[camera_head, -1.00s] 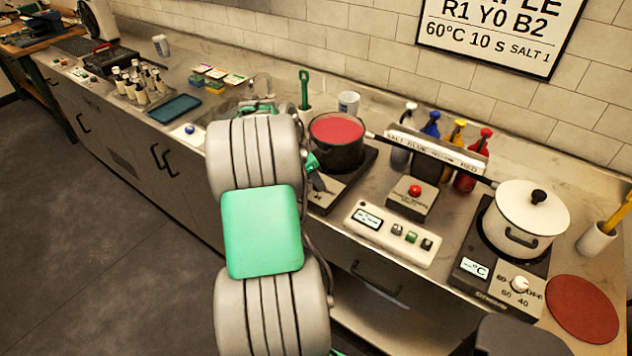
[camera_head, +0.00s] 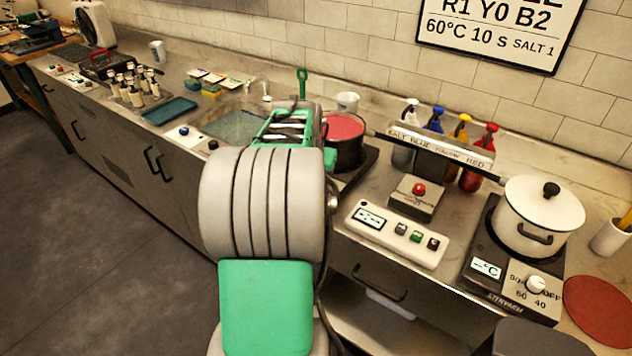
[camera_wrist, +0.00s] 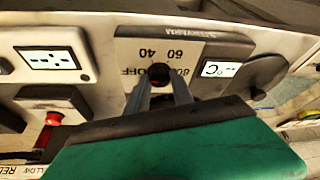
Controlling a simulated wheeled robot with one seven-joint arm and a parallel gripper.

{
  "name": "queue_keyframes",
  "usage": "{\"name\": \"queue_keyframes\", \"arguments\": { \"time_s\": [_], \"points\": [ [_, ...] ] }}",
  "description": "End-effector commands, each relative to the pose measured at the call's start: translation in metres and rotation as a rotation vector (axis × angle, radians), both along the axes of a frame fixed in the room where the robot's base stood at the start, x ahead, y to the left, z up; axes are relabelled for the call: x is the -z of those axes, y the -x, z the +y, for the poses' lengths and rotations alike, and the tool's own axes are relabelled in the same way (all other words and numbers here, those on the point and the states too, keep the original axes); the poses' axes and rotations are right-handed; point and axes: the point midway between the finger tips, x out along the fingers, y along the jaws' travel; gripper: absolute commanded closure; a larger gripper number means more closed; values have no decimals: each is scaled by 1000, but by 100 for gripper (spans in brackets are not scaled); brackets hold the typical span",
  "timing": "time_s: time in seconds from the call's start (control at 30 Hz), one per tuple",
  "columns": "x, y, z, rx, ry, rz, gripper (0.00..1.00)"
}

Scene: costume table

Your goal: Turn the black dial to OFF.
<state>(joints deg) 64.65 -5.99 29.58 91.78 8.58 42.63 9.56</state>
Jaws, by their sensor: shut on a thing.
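The black dial (camera_wrist: 159,74) sits on a grey hot-plate panel in the wrist view, with 40, 60 and OFF printed around it. Its pointer is too hidden and small to read. My gripper (camera_wrist: 160,82) is shut on the dial, one finger at each side. The OFF mark (camera_wrist: 131,72) lies just left of the dial, in a picture that is upside down. The panel's °C display (camera_wrist: 220,69) is to the right. In the head view my arm hides the dial and gripper.
A pot of red liquid (camera_head: 345,128) stands on the left hot plate. Right of it are a box with a red button (camera_head: 419,189) and a timer panel (camera_head: 397,234). A white lidded pot (camera_head: 540,213) stands on another hot plate, which has a white dial (camera_head: 537,284).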

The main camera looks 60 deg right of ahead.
Motion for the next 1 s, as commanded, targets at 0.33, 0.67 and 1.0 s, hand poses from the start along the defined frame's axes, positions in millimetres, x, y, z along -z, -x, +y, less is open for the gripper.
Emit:
{"name": "queue_keyframes", "arguments": {
  "time_s": [0.33,0.67,1.0],
  "points": [
    [-1,0,0,-81,1,-1,100],
    [-1,0,0,-84,1,-1,100],
    [0,1,0,-82,0,0,51]
  ]
}}
